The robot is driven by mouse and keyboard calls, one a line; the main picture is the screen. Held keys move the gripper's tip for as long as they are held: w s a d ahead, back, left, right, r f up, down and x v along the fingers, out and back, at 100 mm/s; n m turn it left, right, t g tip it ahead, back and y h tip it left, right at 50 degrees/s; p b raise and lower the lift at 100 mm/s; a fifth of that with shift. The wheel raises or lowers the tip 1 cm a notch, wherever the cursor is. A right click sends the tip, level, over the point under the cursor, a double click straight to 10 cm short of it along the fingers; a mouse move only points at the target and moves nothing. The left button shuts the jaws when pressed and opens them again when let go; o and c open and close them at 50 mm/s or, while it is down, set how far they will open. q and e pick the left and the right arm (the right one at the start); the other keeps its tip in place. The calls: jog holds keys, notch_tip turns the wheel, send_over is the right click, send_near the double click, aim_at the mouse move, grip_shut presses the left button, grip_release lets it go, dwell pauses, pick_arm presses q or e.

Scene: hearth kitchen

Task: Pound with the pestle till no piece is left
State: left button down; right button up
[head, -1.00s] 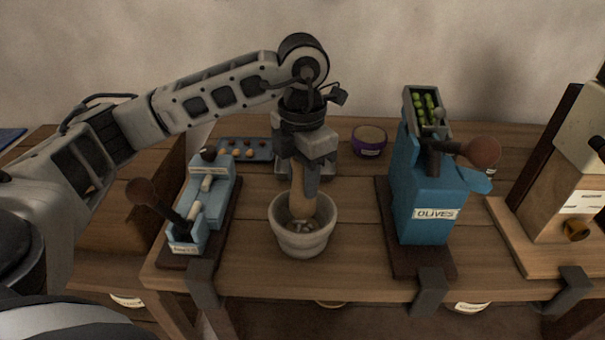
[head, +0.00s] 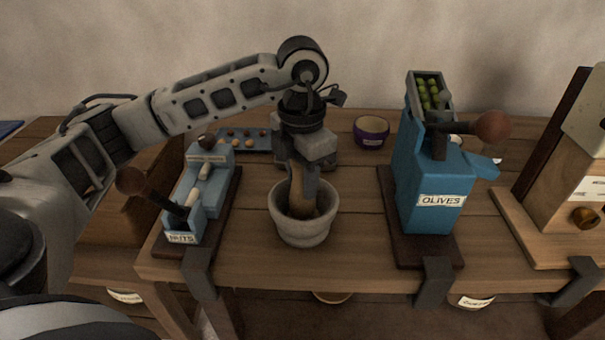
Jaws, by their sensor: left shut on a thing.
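A grey stone mortar (head: 303,229) stands near the front of the wooden table. My left gripper (head: 304,178) points down over it and is shut on the wooden pestle (head: 297,190). The pestle's lower end is inside the mortar, below the rim. The mortar's floor is mostly hidden by the pestle and the near wall, so I cannot tell what pieces lie in it. My right gripper is not in view.
A blue nut cracker (head: 196,190) labelled NUTS stands left of the mortar. A blue olive press (head: 438,175) stands to the right, its lever sticking out. Behind are a tray of nuts (head: 257,144) and a purple bowl (head: 371,132). A wooden device (head: 567,180) is far right.

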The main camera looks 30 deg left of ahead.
pick_arm(q)
jog(key=shift+s+d+f+b, duration=0.15)
jog(key=shift+f+b, duration=0.1)
jog(key=shift+f, duration=0.15)
jog(key=shift+s+d+f+b, duration=0.1)
jog(key=shift+f+b, duration=0.15)
jog(key=shift+f, duration=0.15)
jog(key=shift+r+p, duration=0.75)
jog(key=r+p, duration=0.2)
jog(key=shift+w+r, duration=0.4)
jog(key=shift+r, duration=0.2)
jog(key=shift+s+a, duration=0.1)
jog(key=shift+a, duration=0.1)
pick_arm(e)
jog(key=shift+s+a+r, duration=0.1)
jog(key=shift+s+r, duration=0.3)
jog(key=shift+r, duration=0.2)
pick_arm(q)
jog(key=shift+f, duration=0.2)
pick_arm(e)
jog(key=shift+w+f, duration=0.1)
pick_arm(q)
jog(key=shift+f, duration=0.15)
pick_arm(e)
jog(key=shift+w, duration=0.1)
